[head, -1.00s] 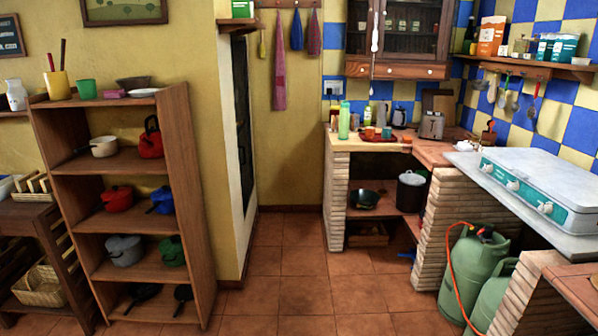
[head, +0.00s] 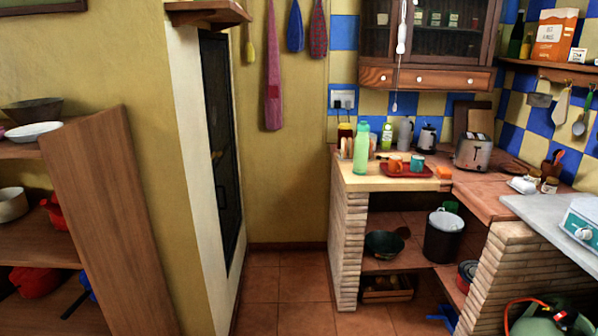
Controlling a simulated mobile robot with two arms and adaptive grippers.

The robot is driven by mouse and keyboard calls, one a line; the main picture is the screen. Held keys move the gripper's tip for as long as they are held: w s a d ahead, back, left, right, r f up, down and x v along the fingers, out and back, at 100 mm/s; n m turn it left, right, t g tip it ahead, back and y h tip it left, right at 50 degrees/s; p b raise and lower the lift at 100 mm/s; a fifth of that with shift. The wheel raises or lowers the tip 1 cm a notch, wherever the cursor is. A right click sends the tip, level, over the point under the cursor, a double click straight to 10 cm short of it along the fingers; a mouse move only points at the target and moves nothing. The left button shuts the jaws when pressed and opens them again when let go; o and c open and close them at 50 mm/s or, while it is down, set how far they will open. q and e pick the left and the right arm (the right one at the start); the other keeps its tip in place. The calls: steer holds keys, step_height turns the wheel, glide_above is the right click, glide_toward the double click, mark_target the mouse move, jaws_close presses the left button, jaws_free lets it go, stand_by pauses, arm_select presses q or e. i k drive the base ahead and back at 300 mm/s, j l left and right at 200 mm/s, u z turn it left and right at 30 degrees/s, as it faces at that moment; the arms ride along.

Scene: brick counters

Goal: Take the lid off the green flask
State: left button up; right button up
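The green flask (head: 362,147) stands upright near the left end of the brick counter (head: 390,183). It is a light green, translucent bottle with a lid (head: 363,125) on top, and the lid appears to be in place. Neither of my grippers shows in the head view.
A red tray (head: 405,171) with an orange cup (head: 395,165) and a teal cup (head: 417,162) sits right of the flask. Jars and a kettle (head: 427,138) stand behind, a toaster (head: 474,152) further right. A wooden shelf (head: 105,215) stands at left; the floor (head: 285,295) ahead is clear.

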mark_target(364, 126)
steer(key=i, duration=1.85)
